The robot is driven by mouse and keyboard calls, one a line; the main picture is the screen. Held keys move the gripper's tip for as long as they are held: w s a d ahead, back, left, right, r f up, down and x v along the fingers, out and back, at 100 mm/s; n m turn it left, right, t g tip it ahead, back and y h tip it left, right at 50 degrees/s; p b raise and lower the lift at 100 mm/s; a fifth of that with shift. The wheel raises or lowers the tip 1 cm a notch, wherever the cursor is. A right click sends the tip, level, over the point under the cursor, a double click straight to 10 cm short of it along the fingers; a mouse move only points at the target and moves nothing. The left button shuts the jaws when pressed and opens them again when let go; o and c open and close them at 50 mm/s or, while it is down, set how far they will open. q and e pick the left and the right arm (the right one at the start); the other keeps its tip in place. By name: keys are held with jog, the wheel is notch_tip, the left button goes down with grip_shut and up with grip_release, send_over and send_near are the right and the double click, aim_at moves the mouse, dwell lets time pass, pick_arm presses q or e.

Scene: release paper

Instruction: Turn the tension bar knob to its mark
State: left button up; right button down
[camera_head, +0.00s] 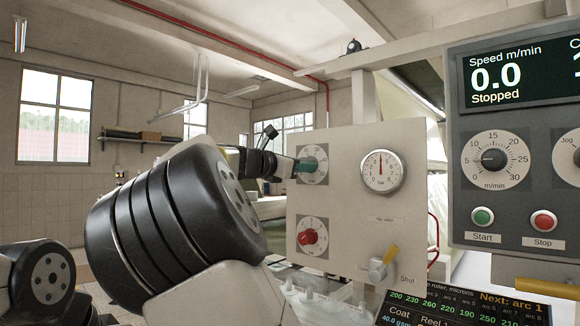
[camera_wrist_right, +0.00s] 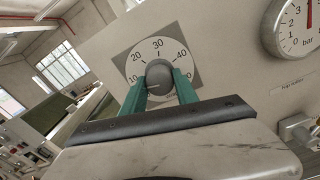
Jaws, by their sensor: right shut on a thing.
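A round dark grey knob (camera_wrist_right: 158,76) sits on a white dial (camera_wrist_right: 133,62) with a grey square backing, marked from 10 up past 40. My right gripper (camera_wrist_right: 161,88) has its two teal fingers on either side of this knob and is shut on it. In the head view the right gripper (camera_head: 305,166) reaches the same dial (camera_head: 318,153) at the upper left of the pale panel, and its fingers hide most of the knob. The knob's pointer and any set mark on the dial are not clear, and I cannot read the dial's name. My left gripper is out of view.
Below on the panel (camera_head: 345,205) is a red knob (camera_head: 308,237). A pressure gauge (camera_head: 382,171) is to the right, with a yellow-handled valve (camera_head: 382,265) lower down. The control box (camera_head: 456,130) at the right reads 0.0, Stopped.

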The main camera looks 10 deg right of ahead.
jog(key=shift+m, duration=5)
jog(key=c, duration=0.9)
grip_release()
jog(key=shift+c, duration=0.2)
jog(key=v, duration=0.8)
jog(key=shift+w, duration=0.1)
